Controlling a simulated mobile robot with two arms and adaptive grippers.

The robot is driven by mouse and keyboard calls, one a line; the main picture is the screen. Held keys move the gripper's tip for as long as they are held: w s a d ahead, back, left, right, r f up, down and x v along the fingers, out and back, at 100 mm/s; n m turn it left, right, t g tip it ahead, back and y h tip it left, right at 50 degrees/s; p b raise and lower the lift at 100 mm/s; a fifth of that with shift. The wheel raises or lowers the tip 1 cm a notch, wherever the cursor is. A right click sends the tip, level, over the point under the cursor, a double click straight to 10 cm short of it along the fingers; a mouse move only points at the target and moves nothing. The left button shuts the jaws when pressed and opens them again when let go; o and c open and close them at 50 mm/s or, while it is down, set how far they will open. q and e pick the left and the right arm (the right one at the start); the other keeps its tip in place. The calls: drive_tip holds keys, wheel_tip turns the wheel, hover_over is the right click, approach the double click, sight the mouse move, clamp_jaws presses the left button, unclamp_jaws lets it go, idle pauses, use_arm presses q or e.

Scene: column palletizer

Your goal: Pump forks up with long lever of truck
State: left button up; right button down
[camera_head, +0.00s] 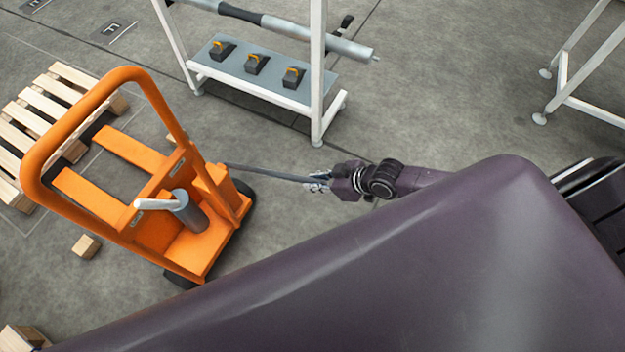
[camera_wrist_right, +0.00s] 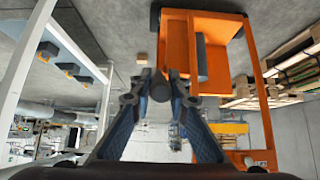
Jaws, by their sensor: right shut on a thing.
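The orange truck (camera_head: 180,235) stands on the floor at the left of the head view, its two forks (camera_head: 130,148) pointing away from me towards a pallet. Its long grey lever (camera_head: 265,173) sticks out to the right, roughly level. My right gripper (camera_head: 318,180) is shut on the lever's free end. In the right wrist view the fingers (camera_wrist_right: 158,88) close around the lever's round end, and the orange truck (camera_wrist_right: 195,50) shows behind them. A grey cylinder with a pale handle (camera_head: 160,204) sits on the truck's base. My left gripper is not in view.
A wooden pallet (camera_head: 50,105) lies at the far left beyond the forks. A white-framed rack (camera_head: 262,90) with several black and orange items on its shelf stands behind the lever. A small wood block (camera_head: 87,246) lies left of the truck.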

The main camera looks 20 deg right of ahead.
drive_tip(key=shift+s+d+f, duration=0.1)
drive_tip(key=shift+s+f, duration=0.1)
drive_tip(key=shift+f+b, duration=0.25)
drive_tip(key=shift+b, duration=0.1)
use_arm(q)
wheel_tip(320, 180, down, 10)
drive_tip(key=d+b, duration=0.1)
drive_tip(key=b, duration=0.8)
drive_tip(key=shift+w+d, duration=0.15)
use_arm(e)
wheel_tip(320, 180, down, 6)
drive_tip(key=s+d+t+y, duration=0.1)
drive_tip(key=s, duration=0.1)
drive_tip(key=shift+d+t, duration=0.3)
drive_tip(key=shift+d, duration=0.05)
use_arm(q)
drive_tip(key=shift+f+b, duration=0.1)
drive_tip(key=shift+b, duration=0.2)
use_arm(e)
drive_tip(key=shift+s+f, duration=0.1)
drive_tip(key=shift+f, duration=0.1)
